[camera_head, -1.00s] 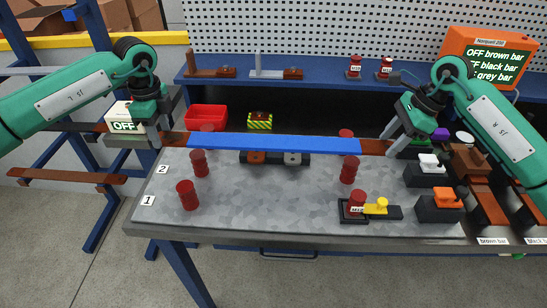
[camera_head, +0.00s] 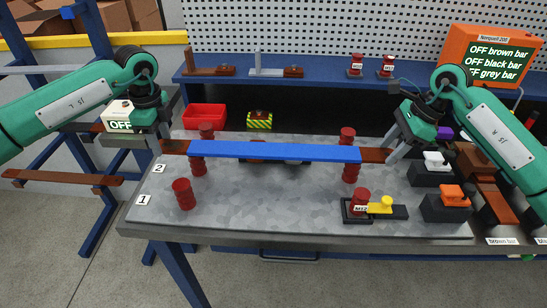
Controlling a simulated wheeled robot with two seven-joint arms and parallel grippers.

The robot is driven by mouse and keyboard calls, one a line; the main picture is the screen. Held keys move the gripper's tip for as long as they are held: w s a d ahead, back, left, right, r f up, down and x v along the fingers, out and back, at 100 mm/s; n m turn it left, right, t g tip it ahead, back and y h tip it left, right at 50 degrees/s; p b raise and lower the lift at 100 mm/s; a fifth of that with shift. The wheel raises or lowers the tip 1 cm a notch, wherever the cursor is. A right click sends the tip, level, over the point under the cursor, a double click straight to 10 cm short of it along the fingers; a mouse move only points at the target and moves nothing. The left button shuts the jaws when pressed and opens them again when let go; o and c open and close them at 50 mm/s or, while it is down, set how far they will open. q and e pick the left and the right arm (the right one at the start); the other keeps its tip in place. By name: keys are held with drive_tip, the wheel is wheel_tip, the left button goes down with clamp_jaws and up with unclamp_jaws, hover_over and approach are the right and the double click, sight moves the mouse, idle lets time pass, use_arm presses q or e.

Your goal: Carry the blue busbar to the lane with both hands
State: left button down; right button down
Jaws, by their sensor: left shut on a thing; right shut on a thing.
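The blue busbar (camera_head: 275,151) has copper-brown ends and spans the table nearly level from left to right. My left gripper (camera_head: 168,138) is shut on its left end, and my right gripper (camera_head: 390,152) is shut on its right end. The bar is over or just behind red insulators, the left one (camera_head: 198,167) and the right one (camera_head: 351,173), in the row by label 2 (camera_head: 159,168). Whether it touches them I cannot tell. Two more red insulators, left (camera_head: 206,131) and right (camera_head: 347,134), show behind the bar. Another (camera_head: 184,194) stands by label 1 (camera_head: 143,200).
White-knob (camera_head: 436,160) and orange-knob (camera_head: 453,195) switches stand at the right. A red bin (camera_head: 205,116) and a striped block (camera_head: 259,119) are at the back. The front middle is clear.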

use_arm(q)
drive_tip(key=shift+f+b, duration=0.4)
drive_tip(key=shift+b, duration=0.05)
use_arm(e)
drive_tip(key=shift+f, duration=0.4)
use_arm(q)
drive_tip(key=c, duration=0.9)
unclamp_jaws()
use_arm(e)
drive_tip(key=c, duration=0.9)
unclamp_jaws()
use_arm(q)
drive_tip(key=shift+o, duration=0.9)
drive_tip(key=shift+s, duration=0.1)
use_arm(e)
drive_tip(key=shift+o, duration=0.9)
drive_tip(key=shift+s, duration=0.1)
drive_tip(key=shift+d+r, duration=0.1)
drive_tip(key=shift+r, duration=0.1)
use_arm(q)
wheel_tip(320, 180, up, 12)
use_arm(e)
drive_tip(key=v, duration=1.1)
drive_tip(key=shift+d+r, duration=0.2)
drive_tip(key=shift+r, duration=0.1)
use_arm(q)
drive_tip(key=shift+r, duration=0.1)
